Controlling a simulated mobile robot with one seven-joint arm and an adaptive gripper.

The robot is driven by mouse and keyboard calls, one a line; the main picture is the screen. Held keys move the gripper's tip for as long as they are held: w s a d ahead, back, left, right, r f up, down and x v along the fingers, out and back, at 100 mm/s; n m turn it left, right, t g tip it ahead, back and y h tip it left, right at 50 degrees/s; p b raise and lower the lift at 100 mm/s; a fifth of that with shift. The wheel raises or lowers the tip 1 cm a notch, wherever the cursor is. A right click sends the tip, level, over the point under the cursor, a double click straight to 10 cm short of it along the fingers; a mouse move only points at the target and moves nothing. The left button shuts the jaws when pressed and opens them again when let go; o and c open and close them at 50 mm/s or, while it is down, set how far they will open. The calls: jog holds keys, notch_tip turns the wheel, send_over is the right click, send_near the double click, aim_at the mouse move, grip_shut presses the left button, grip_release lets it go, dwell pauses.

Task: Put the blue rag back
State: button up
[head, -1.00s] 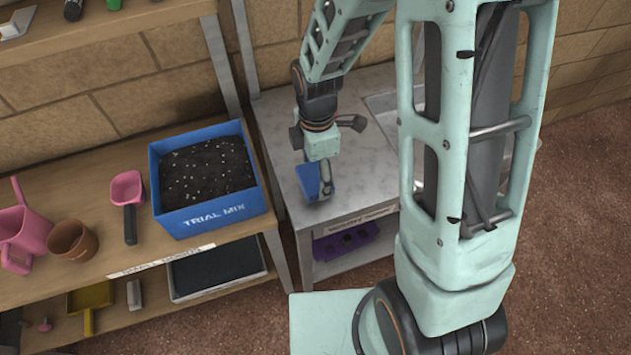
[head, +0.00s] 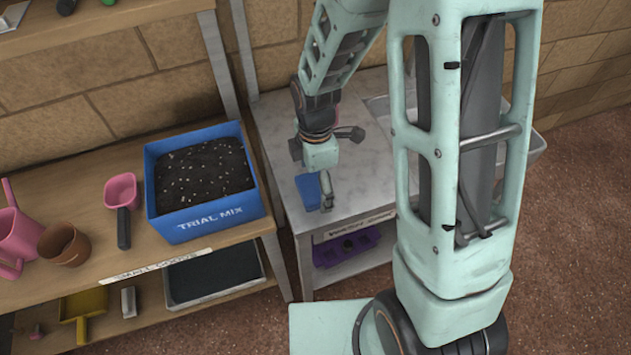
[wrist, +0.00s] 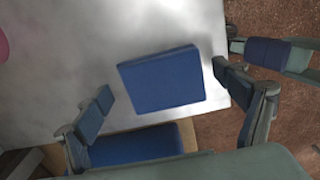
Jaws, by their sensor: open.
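The blue rag (head: 307,191) is a folded, flat blue block on the grey metal table, near its front left part. In the wrist view the rag (wrist: 162,78) lies between the two spread fingers, with clear space on both sides. My gripper (head: 326,192) is over the table at the rag. It is open, and in the wrist view neither finger touches the rag. Its exact height above the rag is hard to tell. One finger is hidden in the head view.
The grey table (head: 352,190) has bare surface around the rag. To its left a wooden bench holds a blue tub of soil (head: 205,222), a pink scoop (head: 121,190) and a brown pot (head: 62,246).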

aim_at(316, 185)
jog(key=shift+r, duration=0.1)
notch_tip(316, 185, up, 12)
jog(key=shift+p, duration=0.45)
dwell(0.4)
